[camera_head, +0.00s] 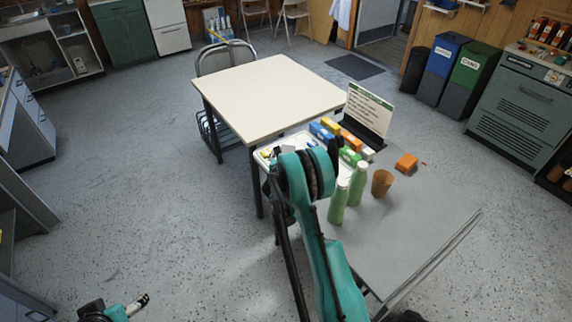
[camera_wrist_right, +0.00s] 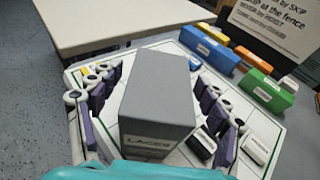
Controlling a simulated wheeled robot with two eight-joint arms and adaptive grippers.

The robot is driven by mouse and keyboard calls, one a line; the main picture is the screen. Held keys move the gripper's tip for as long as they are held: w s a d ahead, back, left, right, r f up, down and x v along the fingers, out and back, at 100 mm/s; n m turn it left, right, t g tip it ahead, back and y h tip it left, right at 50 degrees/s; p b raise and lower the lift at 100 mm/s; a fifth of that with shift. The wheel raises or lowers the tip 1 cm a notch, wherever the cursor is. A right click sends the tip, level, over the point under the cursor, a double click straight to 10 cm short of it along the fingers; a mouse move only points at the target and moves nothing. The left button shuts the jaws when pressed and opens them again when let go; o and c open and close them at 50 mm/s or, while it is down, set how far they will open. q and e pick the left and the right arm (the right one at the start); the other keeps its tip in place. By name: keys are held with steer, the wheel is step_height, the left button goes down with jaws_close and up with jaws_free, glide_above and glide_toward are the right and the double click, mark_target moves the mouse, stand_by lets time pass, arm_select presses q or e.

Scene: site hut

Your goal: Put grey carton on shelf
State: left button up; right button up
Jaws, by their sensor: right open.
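The grey carton (camera_wrist_right: 158,95), labelled "LACES", stands in the right wrist view on a white gridded tray (camera_wrist_right: 270,158). My right gripper (camera_wrist_right: 155,75) is open, with its purple and white fingers on either side of the carton. I cannot tell whether the fingers touch it. In the head view my right arm covers the carton and most of the tray. Part of my left arm shows at the lower left with what looks like its gripper (camera_head: 140,303), far from the table; its jaws are too small to read. Open shelves (camera_head: 78,48) stand at the back left.
Blue, yellow, orange and green boxes (camera_wrist_right: 210,52) lie beside the carton. A sign (camera_head: 370,108) stands behind them. The cream table (camera_head: 270,90) is bare.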

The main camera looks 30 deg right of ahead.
steer(key=x, duration=0.3)
steer(key=shift+w+b, duration=0.1)
steer(key=shift+b, duration=0.25)
steer(key=c, duration=1.2)
